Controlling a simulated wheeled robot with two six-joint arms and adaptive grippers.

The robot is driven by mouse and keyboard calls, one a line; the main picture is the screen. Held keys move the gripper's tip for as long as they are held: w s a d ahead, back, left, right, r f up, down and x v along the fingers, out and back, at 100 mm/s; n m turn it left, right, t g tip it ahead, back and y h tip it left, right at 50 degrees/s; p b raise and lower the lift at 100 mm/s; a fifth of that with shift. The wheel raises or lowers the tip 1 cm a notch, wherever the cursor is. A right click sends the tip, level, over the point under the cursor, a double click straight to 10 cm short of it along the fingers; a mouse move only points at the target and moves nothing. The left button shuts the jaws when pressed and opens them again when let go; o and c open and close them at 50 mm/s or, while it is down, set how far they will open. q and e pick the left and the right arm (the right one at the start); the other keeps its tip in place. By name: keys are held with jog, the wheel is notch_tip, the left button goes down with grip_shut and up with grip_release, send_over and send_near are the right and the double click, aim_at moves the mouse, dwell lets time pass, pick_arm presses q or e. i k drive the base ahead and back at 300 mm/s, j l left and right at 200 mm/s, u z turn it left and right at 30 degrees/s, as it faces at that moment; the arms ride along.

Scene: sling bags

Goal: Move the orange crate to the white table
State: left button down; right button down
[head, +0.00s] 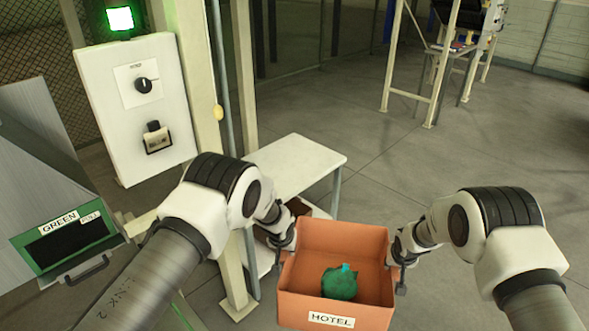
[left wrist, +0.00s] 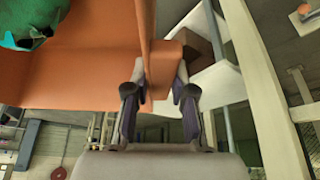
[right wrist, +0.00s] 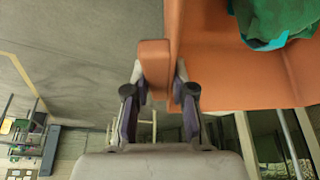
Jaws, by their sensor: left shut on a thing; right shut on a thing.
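The orange crate (head: 345,236), labelled "HOTEL", hangs between my two grippers in the head view, with a green bag with a cyan part (head: 340,282) inside. My left gripper (head: 283,258) is shut on the crate's left wall; the left wrist view shows the wall between its fingers (left wrist: 160,95). My right gripper (head: 402,275) is shut on the right wall; the right wrist view shows that wall between its fingers (right wrist: 160,90). The white table (head: 298,160) stands behind and left of the crate, its visible top bare. The crate's underside is hidden.
A brown box (head: 298,206) sits on the table's lower level. A beige post (head: 197,70) and a white control panel (head: 130,105) with a green light (head: 120,20) stand left of the table. A green-framed bin labelled "GREEN" (head: 65,240) is at far left. Floor on the right is open.

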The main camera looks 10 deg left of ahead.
aim_at(274, 168)
jog(key=i+z, duration=0.4)
jog(key=i, duration=1.1)
jog(key=i+l+u, duration=0.1)
jog(key=i, duration=0.8)
jog(key=i+l+u, duration=0.1)
jog(key=i, duration=0.8)
jog(key=i+l+u, duration=0.1)
jog(key=u, duration=2)
jog(key=i+l, duration=0.05)
